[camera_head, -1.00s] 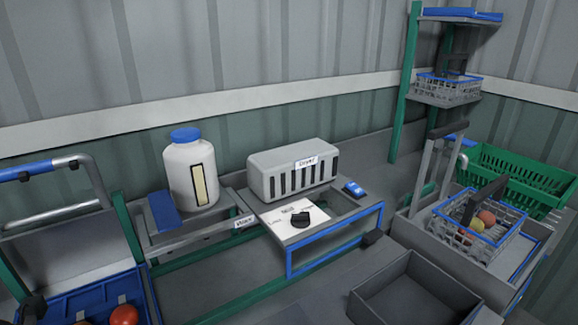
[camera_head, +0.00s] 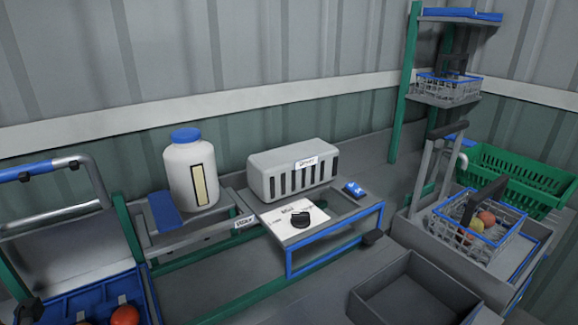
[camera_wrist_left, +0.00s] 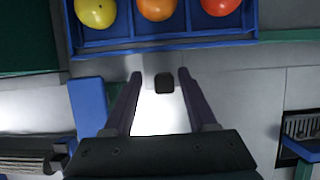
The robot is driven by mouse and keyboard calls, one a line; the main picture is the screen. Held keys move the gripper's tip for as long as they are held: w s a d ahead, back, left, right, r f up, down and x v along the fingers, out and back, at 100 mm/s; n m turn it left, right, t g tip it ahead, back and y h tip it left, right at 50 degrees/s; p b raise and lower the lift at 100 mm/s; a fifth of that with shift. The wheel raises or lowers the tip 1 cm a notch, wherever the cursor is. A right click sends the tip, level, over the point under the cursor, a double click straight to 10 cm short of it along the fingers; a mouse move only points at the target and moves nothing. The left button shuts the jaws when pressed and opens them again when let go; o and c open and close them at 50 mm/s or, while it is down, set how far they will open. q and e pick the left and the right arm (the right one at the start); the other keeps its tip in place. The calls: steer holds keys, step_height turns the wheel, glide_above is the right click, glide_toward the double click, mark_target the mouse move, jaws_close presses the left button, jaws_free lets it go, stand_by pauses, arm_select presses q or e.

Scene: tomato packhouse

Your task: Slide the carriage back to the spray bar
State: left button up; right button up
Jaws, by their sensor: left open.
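In the head view, a blue compartment tray (camera_head: 75,297) with red tomatoes (camera_head: 124,315) sits at the lower left between green rails, cut by the picture edge. I take it to be on the carriage. A bent metal tube with a blue sleeve (camera_head: 36,169) stands above it and may be the spray bar. In the left wrist view, the blue tray (camera_wrist_left: 165,43) holds a yellow, an orange and a red tomato. My left gripper (camera_wrist_left: 160,75) is open, its fingers on either side of a small black knob (camera_wrist_left: 164,84), apart from it. My right gripper is not seen.
A white jug (camera_head: 190,172) with a blue cap and a grey slotted box (camera_head: 293,172) stand behind the rails. An empty grey bin (camera_head: 412,290) and a wire basket (camera_head: 475,228) are at the right.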

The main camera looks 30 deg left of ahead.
arm_select(q)
steer(key=p+v, duration=0.3)
steer(key=v, duration=0.6)
steer(key=shift+r, duration=0.4)
steer(key=shift+d, duration=0.15)
